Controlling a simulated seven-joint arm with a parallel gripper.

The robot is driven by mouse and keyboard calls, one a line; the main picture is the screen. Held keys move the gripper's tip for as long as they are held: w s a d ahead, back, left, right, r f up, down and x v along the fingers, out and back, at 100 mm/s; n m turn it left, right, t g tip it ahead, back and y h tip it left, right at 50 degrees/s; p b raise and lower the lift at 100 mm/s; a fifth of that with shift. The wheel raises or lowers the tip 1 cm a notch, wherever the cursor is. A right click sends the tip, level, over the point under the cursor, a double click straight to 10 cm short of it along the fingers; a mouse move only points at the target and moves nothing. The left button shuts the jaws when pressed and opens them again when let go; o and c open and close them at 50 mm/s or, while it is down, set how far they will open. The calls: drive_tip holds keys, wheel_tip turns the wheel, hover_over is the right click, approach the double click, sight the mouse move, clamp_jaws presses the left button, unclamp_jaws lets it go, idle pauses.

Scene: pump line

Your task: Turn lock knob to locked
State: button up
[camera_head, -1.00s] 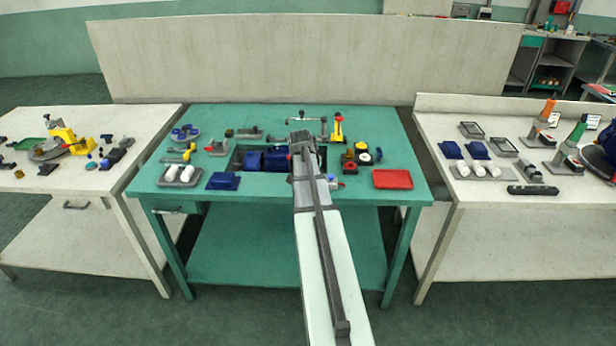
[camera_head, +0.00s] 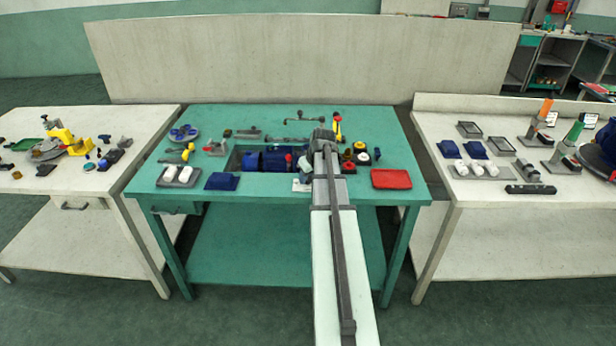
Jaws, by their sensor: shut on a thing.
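My gripper (camera_head: 321,142) is over the right end of the blue pump (camera_head: 265,160) on the green table. My arm hides its fingertips and what lies between them. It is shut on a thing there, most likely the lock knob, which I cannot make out. The pump lies in a dark recess, and a small red part (camera_head: 289,158) shows at its right side. A small pale plate (camera_head: 302,185) lies in front of the pump, just left of my arm.
A blue tray (camera_head: 222,181) and a grey tray with white pieces (camera_head: 180,177) are front left. A grey pipe (camera_head: 301,119) lies behind. The front edge is mostly clear.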

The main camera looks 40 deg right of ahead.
drive_tip(key=shift+n+y, duration=0.4)
drive_tip(key=shift+n, duration=0.4)
drive_tip(key=o, duration=1)
drive_tip(key=v, duration=1.4)
drive_tip(key=shift+w, duration=0.1)
drive_tip(key=shift+f, duration=0.1)
